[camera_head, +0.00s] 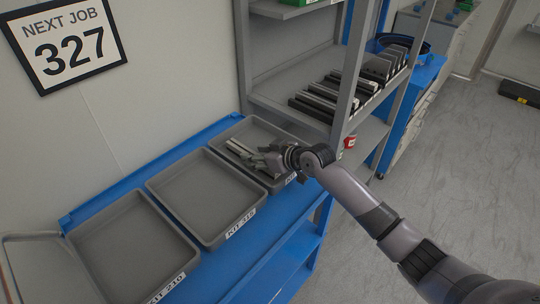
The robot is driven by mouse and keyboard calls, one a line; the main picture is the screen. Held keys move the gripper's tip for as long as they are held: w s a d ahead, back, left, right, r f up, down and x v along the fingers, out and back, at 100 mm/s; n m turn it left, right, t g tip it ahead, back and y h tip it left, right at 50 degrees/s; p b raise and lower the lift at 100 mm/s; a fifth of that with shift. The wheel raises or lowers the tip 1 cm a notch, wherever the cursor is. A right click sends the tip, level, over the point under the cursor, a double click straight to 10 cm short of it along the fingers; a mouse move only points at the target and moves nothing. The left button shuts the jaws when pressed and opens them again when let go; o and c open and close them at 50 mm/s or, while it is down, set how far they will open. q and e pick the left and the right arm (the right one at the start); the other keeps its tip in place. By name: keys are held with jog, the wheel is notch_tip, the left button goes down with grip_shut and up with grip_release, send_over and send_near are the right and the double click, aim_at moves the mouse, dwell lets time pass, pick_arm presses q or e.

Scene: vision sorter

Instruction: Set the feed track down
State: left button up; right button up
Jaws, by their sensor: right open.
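My right gripper (264,158) is open, low over the far grey tray (251,125), its arm coming in from the lower right. A thin, pale grey strip, which looks like the feed track (238,148), lies in that tray at the left of my fingers. It seems to rest on the tray floor. Its near end is hard to tell from the fingers, so I cannot tell whether they touch it. The label on this tray is partly covered by my gripper. My left gripper is not in view.
A middle tray (206,172) and a near tray labelled KIT 210 (128,222) stand empty on the blue bench (246,257). A wall sign (66,45) shows 327. Grey floor is open at right.

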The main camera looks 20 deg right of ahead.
jog(key=v, duration=1.1)
jog(key=shift+d+f+b, duration=0.1)
jog(key=shift+b, duration=0.2)
